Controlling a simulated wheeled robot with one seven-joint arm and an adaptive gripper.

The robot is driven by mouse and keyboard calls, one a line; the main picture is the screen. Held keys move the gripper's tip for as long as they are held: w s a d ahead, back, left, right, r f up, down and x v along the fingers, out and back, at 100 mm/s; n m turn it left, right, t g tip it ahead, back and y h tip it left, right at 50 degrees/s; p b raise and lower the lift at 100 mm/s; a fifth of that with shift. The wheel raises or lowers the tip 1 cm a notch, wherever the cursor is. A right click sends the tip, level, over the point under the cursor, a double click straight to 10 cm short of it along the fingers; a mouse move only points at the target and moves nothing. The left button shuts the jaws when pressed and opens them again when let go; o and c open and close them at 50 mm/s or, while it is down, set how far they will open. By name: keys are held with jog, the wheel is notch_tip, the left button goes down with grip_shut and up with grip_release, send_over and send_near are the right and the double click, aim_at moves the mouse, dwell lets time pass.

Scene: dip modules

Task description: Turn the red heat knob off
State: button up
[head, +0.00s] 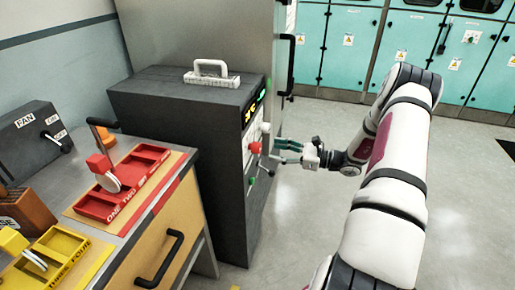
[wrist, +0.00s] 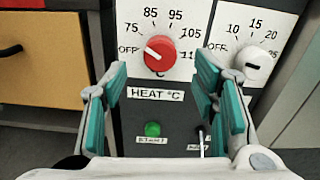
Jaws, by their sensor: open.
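The red heat knob (wrist: 160,54) is on the front panel of a dark grey machine (head: 178,118). Its dial is marked OFF at the left, then 75 up to 115. A white mark on the knob points to the upper left, near OFF; its exact setting is hard to tell. The red knob also shows in the head view (head: 254,148). My gripper (wrist: 163,85) is open and faces the panel, with its teal fingers on either side below the knob. No contact with the knob shows, and nothing is between the fingers.
A white knob (wrist: 258,64) with its own dial sits right of the red one. A workbench with a red tray (head: 125,185) stands left. Open floor lies right of the machine.

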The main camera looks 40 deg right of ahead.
aim_at(261, 148)
jog(key=x, duration=0.7)
jog(key=shift+w+a, duration=0.1)
jog(key=shift+w, duration=0.1)
jog(key=c, duration=1.2)
